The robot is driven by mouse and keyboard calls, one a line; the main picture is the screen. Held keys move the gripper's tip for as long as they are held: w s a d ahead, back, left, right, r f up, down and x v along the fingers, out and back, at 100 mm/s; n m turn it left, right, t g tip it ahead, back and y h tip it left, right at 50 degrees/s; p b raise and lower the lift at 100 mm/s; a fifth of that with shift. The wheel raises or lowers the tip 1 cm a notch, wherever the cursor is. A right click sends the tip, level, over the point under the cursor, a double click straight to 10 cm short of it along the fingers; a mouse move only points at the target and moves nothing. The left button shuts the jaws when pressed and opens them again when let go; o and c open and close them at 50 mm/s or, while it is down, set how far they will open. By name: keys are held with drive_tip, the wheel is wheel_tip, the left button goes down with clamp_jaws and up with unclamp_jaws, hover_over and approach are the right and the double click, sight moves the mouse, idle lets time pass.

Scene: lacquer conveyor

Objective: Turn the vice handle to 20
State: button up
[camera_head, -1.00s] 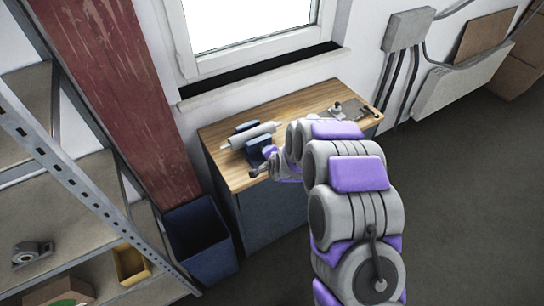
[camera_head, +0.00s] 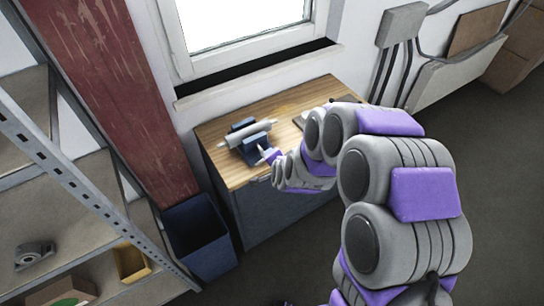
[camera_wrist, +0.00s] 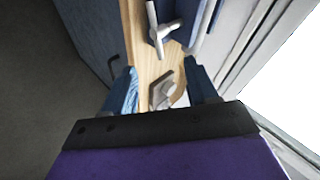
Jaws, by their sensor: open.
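The blue vice (camera_head: 245,138) stands on the left part of the wooden bench, with a light grey cylinder (camera_head: 247,134) lying across it. In the wrist view the vice's blue body (camera_wrist: 178,18) is at the top, and its pale metal handle (camera_wrist: 159,34) shows as crossed bars facing me. My gripper (camera_wrist: 159,66) is open, with blue fingers on either side and nothing held between them. The handle lies beyond the fingertips and appears apart from them. In the head view my gripper's purple end is close to the vice's near side; its fingers are hard to make out.
A grey metal fitting (camera_wrist: 165,92) shows between my fingers on the bench (camera_wrist: 144,55). A window (camera_head: 245,25) is behind the bench. A shelf rack (camera_head: 70,165) and blue bin (camera_head: 198,238) stand left. Open floor (camera_head: 490,190) lies right.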

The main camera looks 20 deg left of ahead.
drive_tip(key=shift+v, duration=1.95)
drive_tip(key=s+d+r+n+g+h, duration=0.1)
drive_tip(key=s+d+r+n+g, duration=0.15)
drive_tip(key=s+d+r, duration=0.45)
drive_tip(key=s+d+r+n+g+h, duration=0.25)
drive_tip(key=s+d, duration=0.25)
drive_tip(key=d, duration=0.4)
drive_tip(key=s+d+r+g, duration=0.2)
drive_tip(key=s+d, duration=0.4)
drive_tip(key=s, duration=0.4)
drive_tip(key=s+d+r+n+g+h, duration=0.1)
drive_tip(key=s+d+r+g, duration=0.2)
drive_tip(key=s, duration=0.7)
drive_tip(key=d+r, duration=0.2)
drive_tip(key=d, duration=0.1)
drive_tip(key=shift+d, duration=0.4)
